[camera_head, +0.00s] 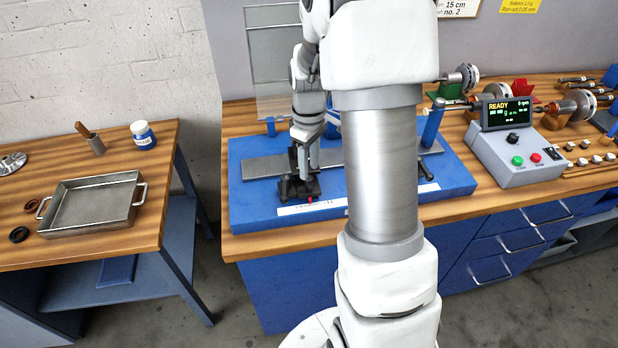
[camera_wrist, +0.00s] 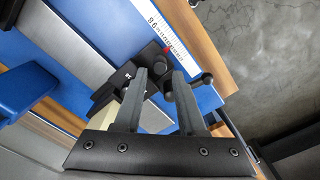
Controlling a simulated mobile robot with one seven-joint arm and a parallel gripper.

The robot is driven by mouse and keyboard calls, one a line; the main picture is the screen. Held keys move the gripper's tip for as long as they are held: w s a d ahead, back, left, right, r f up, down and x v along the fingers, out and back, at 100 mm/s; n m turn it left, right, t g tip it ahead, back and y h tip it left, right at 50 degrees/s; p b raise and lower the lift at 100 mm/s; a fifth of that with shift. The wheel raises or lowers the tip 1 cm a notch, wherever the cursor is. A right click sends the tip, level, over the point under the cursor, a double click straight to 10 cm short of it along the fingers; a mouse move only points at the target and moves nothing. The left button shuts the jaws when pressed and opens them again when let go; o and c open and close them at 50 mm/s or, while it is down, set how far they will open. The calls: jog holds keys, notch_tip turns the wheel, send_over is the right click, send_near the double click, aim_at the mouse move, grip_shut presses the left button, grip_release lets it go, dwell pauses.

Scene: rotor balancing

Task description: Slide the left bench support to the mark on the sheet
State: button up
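The left bench support (camera_head: 299,188) is a black clamp block on the grey rail of the blue bench bed. Its small red pointer (camera_head: 310,200) lies at the white scale strip (camera_head: 325,206). My gripper (camera_head: 304,160) points down over this support. In the wrist view, the fingers of my gripper (camera_wrist: 166,72) are apart. Dark parts of the support (camera_wrist: 145,62) show beyond and between them; I cannot tell whether a finger touches it. The scale (camera_wrist: 166,30) and red pointer also show there. The sheet (camera_head: 459,8) on the wall is cut off; it reads "15 cm" and "no. 2".
My arm hides the middle of the bed. A blue post (camera_head: 432,127) and a black lever (camera_head: 425,172) are at its right. A control box (camera_head: 515,160) showing READY stands farther right. A clear guard panel (camera_head: 272,60) rises behind. A metal tray (camera_head: 92,200) is on the left table.

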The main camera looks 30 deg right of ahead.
aim_at(296, 164)
notch_tip(296, 164, down, 5)
jog(key=shift+r, duration=0.1)
dwell(0.3)
grip_shut()
dwell(1.3)
